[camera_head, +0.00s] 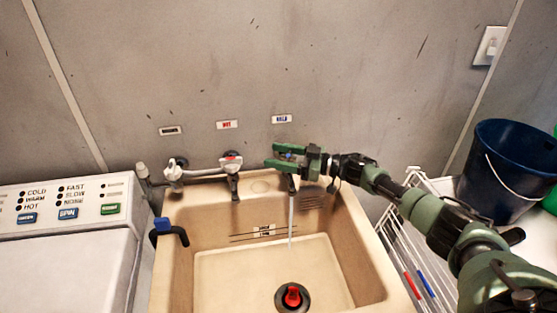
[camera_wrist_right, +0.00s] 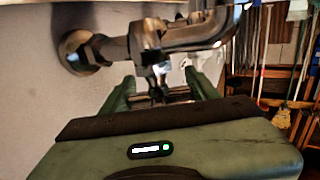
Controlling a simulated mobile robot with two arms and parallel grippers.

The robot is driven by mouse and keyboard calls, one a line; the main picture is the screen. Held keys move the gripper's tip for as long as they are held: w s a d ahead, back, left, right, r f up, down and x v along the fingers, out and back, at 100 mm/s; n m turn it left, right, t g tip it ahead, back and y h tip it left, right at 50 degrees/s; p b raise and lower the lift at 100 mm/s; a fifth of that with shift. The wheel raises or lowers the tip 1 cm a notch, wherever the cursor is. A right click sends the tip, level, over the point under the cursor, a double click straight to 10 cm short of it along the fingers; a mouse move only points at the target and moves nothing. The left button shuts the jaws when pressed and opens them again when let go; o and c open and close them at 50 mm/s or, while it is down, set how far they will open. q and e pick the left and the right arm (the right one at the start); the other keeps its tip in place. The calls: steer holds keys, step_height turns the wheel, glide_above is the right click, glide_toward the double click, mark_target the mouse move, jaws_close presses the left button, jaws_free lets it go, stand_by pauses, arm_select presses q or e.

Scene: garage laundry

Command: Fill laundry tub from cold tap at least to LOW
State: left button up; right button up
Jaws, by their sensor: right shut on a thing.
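The beige laundry tub (camera_head: 215,215) stands below the taps. My right gripper (camera_head: 276,156) is shut on the cold tap, under the blue-lettered label (camera_head: 281,119), and hides most of it. In the right wrist view the tap's metal handle (camera_wrist_right: 158,88) sits between my green fingers (camera_wrist_right: 160,97). A thin water stream (camera_head: 291,218) falls from this tap into the tub. A red plug (camera_head: 292,296) sits in the drain. Dark level lines and a small plate (camera_head: 264,231) mark the back wall. No clear water surface shows near these lines. My left gripper is out of view.
The red-labelled hot tap (camera_head: 231,163) is left of my gripper. A blue-clipped black hook (camera_head: 170,231) hangs on the tub's left rim. A washer (camera_head: 65,255) stands left. A white wire rack (camera_head: 405,240) and a dark blue bucket (camera_head: 497,165) are right, near my arm.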

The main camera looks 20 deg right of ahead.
stand_by(0.4)
steer(key=o, duration=1.4)
steer(key=shift+c, duration=0.2)
steer(key=shift+d, duration=0.1)
steer(key=shift+s+d+f, duration=0.1)
steer(key=shift+s+d, duration=0.15)
steer(key=b+v, duration=0.2)
steer(key=v, duration=0.5)
